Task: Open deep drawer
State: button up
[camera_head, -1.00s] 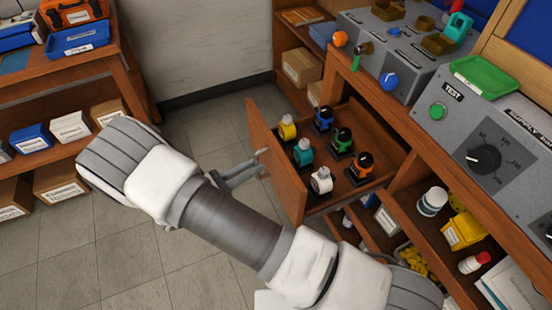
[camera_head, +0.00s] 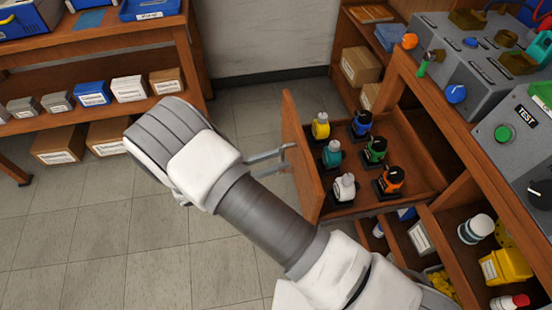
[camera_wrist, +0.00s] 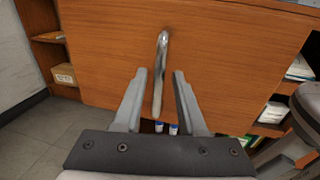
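The deep drawer (camera_head: 303,152) stands pulled out from the wooden bench in the head view, and several coloured regulators stand upright inside it. Its plain wooden front (camera_wrist: 230,60) fills much of the wrist view. A curved metal handle (camera_wrist: 161,75) stands upright on that front. My gripper (camera_wrist: 160,73) is at the handle, one finger on each side of it. The fingers are apart, with visible gaps beside the handle, and I see no clear contact. In the head view my gripper (camera_head: 268,160) is partly hidden behind my wrist and reaches the drawer front from the left.
The bench holds a grey control panel (camera_head: 470,70). Open compartments with a yellow bin (camera_head: 505,267) and bottles lie right of the drawer. A wooden shelf (camera_head: 60,125) with small boxes stands at the left. The tiled floor (camera_head: 110,230) between is clear.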

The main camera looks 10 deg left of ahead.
dwell(0.4)
jog(key=v, duration=1.7)
jog(key=shift+s+a+p, duration=0.1)
jog(key=shift+a+p, duration=0.1)
jog(key=shift+p, duration=0.2)
jog(key=shift+r, duration=0.1)
